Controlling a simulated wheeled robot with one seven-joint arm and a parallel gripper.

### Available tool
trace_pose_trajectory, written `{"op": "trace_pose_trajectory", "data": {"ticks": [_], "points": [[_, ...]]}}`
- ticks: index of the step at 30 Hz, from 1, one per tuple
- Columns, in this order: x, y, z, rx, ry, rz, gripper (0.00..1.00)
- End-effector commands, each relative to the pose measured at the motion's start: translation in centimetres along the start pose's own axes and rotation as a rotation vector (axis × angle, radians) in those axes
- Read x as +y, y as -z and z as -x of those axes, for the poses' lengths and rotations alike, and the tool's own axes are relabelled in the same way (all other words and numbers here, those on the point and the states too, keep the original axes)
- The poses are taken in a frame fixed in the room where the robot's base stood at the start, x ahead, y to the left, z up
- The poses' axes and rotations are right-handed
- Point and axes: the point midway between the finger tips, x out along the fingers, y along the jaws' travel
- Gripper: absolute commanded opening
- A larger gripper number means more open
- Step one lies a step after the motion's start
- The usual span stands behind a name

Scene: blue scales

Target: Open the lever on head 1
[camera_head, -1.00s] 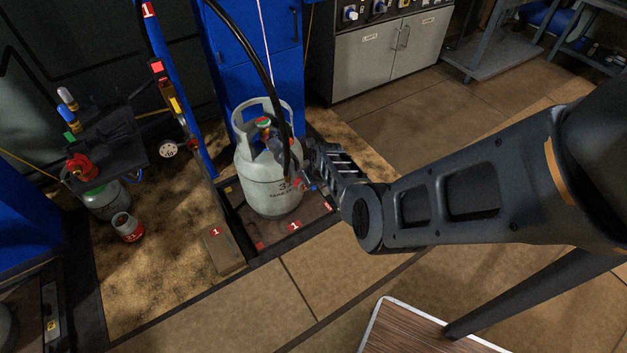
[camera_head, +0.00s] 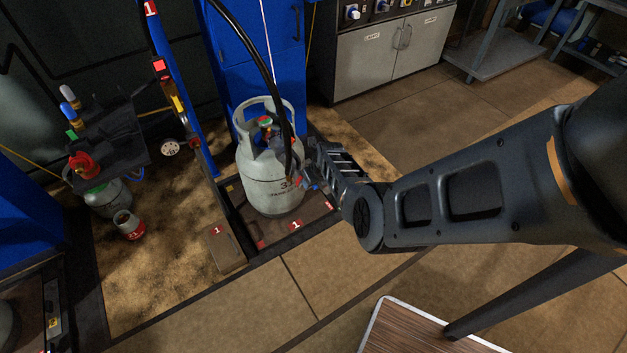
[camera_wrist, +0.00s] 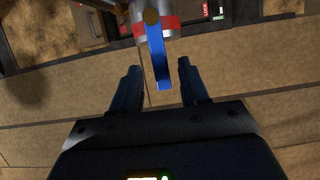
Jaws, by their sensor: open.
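The filling head (camera_wrist: 150,8) is at the top of the wrist view, with a red band and a brass-coloured bolt. Its blue lever (camera_wrist: 157,55) points down the picture, its lower end between my fingers. My gripper (camera_wrist: 160,70) is open, one finger on each side of the lever, with visible gaps. I cannot tell how deep the lever sits between them. In the head view, my gripper (camera_head: 309,168) is beside the right side of a grey gas cylinder (camera_head: 268,187), near the end of a black hose (camera_head: 262,55). The lever is barely visible there.
The cylinder stands on a low scale platform (camera_head: 285,227) with red number 1 labels. A blue post (camera_head: 187,85) and blue cabinet (camera_head: 255,70) stand behind. A dark stand (camera_head: 108,145) with coloured parts is at left. Floor in front is clear, except a wooden-topped surface (camera_head: 425,335).

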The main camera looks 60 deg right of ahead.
Motion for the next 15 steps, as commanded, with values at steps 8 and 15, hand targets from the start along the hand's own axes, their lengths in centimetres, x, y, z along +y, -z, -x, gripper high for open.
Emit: {"op": "trace_pose_trajectory", "data": {"ticks": [8, 15], "points": [[0.0, -0.1, 2.9, -0.002, 0.001, 0.002, 0.45], [0.1, -0.1, 6.0, -0.001, 0.0, 0.002, 0.45]]}}
